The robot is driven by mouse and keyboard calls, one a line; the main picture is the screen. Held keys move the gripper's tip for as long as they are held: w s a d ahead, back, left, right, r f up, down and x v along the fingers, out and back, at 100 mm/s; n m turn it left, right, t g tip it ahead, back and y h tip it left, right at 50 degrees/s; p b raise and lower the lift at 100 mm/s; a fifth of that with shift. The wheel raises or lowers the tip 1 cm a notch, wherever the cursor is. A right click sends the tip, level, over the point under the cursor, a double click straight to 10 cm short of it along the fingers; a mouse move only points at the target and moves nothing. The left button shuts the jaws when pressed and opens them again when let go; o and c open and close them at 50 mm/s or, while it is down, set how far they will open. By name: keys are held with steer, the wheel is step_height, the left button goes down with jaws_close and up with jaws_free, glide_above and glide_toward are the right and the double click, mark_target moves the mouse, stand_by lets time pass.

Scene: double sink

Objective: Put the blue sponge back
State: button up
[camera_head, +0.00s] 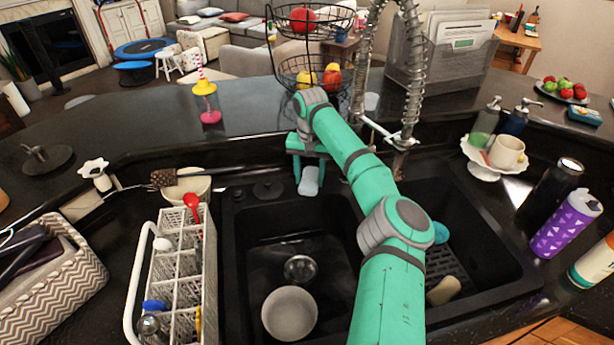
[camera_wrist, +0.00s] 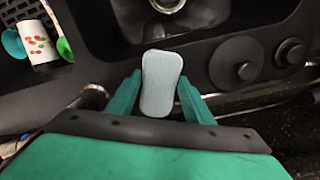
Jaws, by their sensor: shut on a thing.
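The pale blue sponge (camera_head: 309,182) hangs below my gripper (camera_head: 309,161) at the back edge of the left sink basin. In the wrist view, the sponge (camera_wrist: 160,82) lies lengthwise between the two green fingers of my gripper (camera_wrist: 160,77), and the gripper is shut on it. Its far end sticks out past the fingertips toward the basin. Whether it touches the ledge below is unclear.
The left basin (camera_head: 243,300) holds a white bowl (camera_head: 289,313). My arm crosses the divider and partly hides the right basin (camera_head: 490,245) and a blue item (camera_head: 440,232) in it. A spring faucet (camera_head: 408,95) stands behind. A white dish rack (camera_head: 178,280) is at left; a soap tray (camera_head: 484,168) is at right.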

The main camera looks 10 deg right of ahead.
mark_target(310, 182)
steer(key=shift+f, duration=0.2)
steer(key=o, duration=1)
steer(key=shift+r, duration=0.1)
step_height(310, 182, up, 12)
steer(key=shift+r, duration=0.15)
steer(key=shift+s, duration=0.15)
